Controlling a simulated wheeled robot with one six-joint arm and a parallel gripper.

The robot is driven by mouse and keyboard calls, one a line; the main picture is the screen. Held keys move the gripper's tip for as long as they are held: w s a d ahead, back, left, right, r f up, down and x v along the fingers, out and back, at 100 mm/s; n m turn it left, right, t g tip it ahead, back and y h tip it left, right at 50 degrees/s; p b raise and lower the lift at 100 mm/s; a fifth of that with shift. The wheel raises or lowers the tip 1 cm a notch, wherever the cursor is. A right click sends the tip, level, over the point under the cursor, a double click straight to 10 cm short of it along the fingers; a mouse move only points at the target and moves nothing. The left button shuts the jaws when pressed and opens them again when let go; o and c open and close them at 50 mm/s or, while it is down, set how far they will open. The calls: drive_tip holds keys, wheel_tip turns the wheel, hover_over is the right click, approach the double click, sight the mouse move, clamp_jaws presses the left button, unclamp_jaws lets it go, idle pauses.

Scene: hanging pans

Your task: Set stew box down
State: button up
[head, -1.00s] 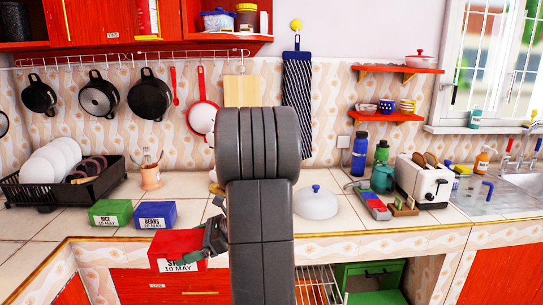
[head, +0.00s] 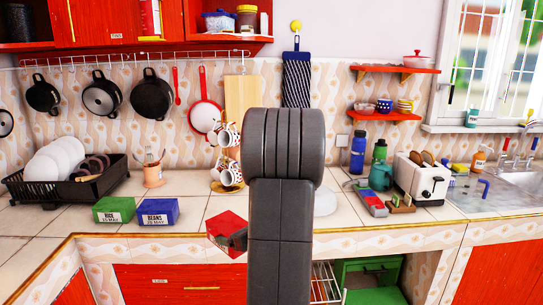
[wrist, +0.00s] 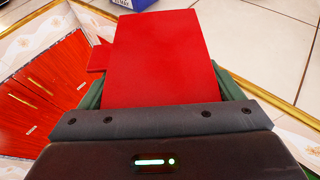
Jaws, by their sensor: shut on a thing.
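The red stew box (head: 222,228) is at the front edge of the counter, right of the blue beans box, and sits turned at an angle. In the wrist view, the stew box (wrist: 160,50) fills the space ahead of my gripper (wrist: 163,92), with its flat red face towards the camera. The gripper's dark green fingers lie along both sides of it. In the head view my arm hides most of the gripper and the box's right side. I cannot tell whether the box touches the counter.
The green rice box (head: 114,210) and blue beans box (head: 158,211) stand on the counter to the left. A dish rack (head: 66,185) is further left. A mug tree (head: 228,165) stands behind the stew box. A white lid (head: 326,203) is partly hidden behind my arm.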

drive_tip(key=w+d+f+m+t+h, duration=0.1)
drive_tip(key=d+f+m+t+h, duration=0.2)
drive_tip(key=d, duration=0.7)
drive_tip(key=shift+w+d+f+m+t+h, duration=0.2)
drive_tip(key=shift+d+f+m+t+h, duration=0.15)
drive_tip(key=shift+f+m+h, duration=0.8)
drive_tip(key=shift+r, duration=0.15)
